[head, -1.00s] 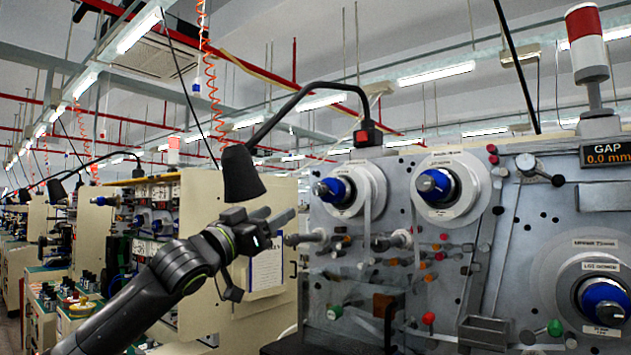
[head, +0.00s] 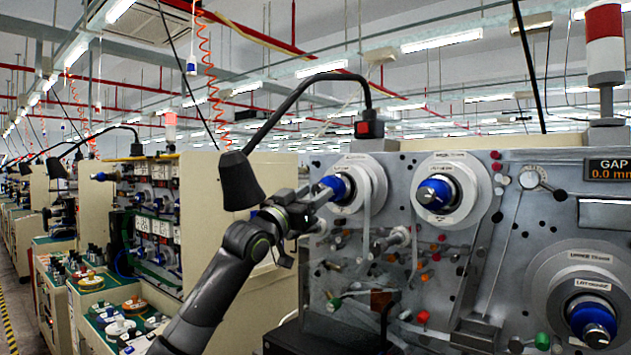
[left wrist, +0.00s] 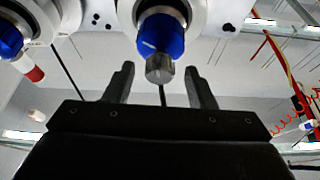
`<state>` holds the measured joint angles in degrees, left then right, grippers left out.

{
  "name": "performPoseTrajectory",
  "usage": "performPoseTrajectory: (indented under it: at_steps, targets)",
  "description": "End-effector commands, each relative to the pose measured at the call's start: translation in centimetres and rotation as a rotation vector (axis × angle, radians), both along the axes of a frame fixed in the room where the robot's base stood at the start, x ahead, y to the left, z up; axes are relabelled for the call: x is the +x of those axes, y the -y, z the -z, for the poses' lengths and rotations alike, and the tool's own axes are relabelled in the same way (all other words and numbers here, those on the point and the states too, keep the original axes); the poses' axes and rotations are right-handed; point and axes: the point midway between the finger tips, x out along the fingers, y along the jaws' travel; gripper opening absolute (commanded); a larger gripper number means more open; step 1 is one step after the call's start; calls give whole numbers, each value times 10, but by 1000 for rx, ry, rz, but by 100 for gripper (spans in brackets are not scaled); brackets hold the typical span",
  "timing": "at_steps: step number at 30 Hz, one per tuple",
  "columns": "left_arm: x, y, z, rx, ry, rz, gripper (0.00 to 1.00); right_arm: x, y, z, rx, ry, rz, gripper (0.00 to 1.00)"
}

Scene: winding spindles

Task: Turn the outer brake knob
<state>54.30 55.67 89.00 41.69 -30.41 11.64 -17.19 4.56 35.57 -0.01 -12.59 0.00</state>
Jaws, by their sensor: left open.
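The upper left winding spindle has a white flange (head: 372,184) and a blue hub (head: 338,187) on the grey machine panel. In the left wrist view, its blue hub (left wrist: 161,35) ends in a grey ridged knob (left wrist: 160,69). My left gripper (head: 321,193) is at the front of this spindle, open. In the left wrist view, the fingers of my left gripper (left wrist: 159,72) stand on either side of the knob, with gaps on both sides. In the head view, the fingers hide the knob's end. My right gripper is out of view.
A second blue-hubbed spindle (head: 434,194) sits to the right, and a third (head: 592,320) lower right. A black lamp (head: 240,180) hangs close to my left arm. Small guide rollers (head: 395,240) stick out below the spindles.

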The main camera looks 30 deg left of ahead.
Motion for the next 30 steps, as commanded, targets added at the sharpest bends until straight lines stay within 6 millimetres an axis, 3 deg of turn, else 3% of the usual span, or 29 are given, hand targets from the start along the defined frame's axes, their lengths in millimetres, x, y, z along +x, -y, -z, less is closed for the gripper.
performPoseTrajectory:
  at_steps: [6, 15, 25, 30]
  targets:
    - [12, 2, -5, -1, 0, 2, 50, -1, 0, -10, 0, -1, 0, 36]
    - [13, 2, -4, -1, 0, 1, 50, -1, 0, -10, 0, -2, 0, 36]
    - [13, 2, -5, -1, 0, 1, 8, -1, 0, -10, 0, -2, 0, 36]
    - [13, 2, -4, -5, 0, 1, 6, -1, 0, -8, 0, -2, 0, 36]
